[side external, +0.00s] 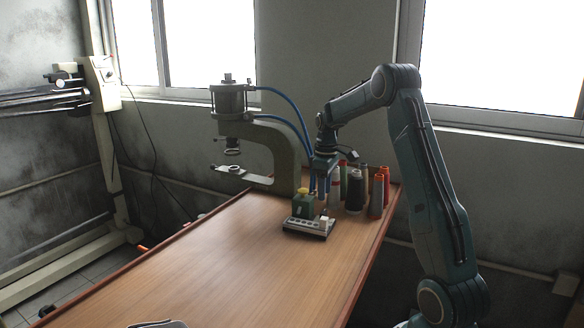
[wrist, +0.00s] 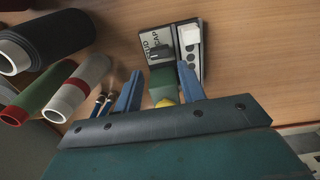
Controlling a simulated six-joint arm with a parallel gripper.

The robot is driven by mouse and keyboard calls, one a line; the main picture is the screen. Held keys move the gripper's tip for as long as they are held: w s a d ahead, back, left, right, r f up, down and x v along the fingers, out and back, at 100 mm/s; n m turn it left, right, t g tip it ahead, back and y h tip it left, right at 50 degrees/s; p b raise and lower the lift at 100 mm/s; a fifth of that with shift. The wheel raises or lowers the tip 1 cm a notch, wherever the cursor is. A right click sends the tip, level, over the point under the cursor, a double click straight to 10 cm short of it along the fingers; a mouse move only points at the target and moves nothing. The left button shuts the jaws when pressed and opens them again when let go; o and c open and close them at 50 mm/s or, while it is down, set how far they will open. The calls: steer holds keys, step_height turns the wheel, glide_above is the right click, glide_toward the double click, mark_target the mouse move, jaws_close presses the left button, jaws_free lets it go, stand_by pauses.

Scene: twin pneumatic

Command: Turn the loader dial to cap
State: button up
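The loader is a small dark green box (side external: 303,206) with a yellow top, standing at the back of a strip base on the table. In the wrist view the green box (wrist: 161,78) and its yellow part (wrist: 165,103) lie between my fingers as seen. My gripper (side external: 322,194) points down just right of the box. Its blue fingers (wrist: 160,69) are apart with nothing clearly held; contact cannot be told.
A strip with several holes (side external: 300,225) carries a white block (wrist: 190,35). Several upright rolls (side external: 355,192) stand close right of my gripper. A C-frame press (side external: 285,155) with blue hoses stands behind left. The table's front and left (side external: 200,270) are mostly clear.

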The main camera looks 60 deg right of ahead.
mark_target(324, 212)
step_height(324, 212, down, 7)
steer(key=shift+f, duration=0.15)
stand_by(0.4)
steer(key=c, duration=0.7)
